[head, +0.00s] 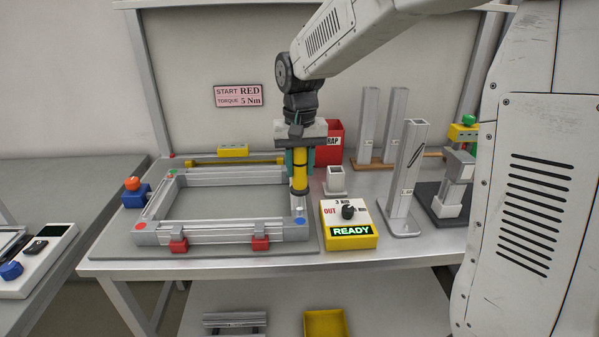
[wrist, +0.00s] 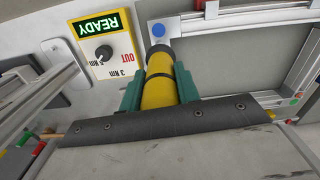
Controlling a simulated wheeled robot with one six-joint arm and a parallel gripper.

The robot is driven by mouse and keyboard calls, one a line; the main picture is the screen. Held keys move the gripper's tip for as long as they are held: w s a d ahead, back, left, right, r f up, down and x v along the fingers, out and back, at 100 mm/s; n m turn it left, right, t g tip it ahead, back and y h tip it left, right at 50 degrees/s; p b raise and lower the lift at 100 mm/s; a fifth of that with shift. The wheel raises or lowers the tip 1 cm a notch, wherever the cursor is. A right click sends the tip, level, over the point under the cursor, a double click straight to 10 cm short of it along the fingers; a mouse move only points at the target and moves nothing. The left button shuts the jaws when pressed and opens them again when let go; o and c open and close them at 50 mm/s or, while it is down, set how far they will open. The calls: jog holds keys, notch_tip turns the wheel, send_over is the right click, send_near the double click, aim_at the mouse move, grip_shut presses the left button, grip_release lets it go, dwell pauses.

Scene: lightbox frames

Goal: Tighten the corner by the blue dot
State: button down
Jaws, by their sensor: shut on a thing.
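My gripper (head: 300,163) has teal fingers and is shut on an upright yellow driver (head: 300,178). The driver also shows in the wrist view (wrist: 158,88), between the fingers. Its dark lower end is over the right side of the aluminium frame (head: 215,236). The blue dot (head: 299,221) marks the frame's front right corner, just nearer the camera than the driver. In the wrist view the blue dot (wrist: 186,28) lies beside the driver's end. I cannot tell whether the tip touches the frame. A red dot (head: 141,225) and a green dot (head: 172,171) mark two left corners.
A yellow box (head: 349,242) with a torque knob (head: 348,212) reads READY, right of the frame. A wall sign (head: 238,96) says START RED, TORQUE 5 Nm. Red clamps (head: 260,244) sit at the frame's front. Upright profiles (head: 408,170) and a red bin (head: 328,150) stand close by.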

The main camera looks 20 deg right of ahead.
jog(key=shift+r, duration=2.45)
jog(key=shift+f, duration=2.45)
jog(key=shift+s+f, duration=0.1)
jog(key=shift+f, duration=0.15)
dwell(2.8)
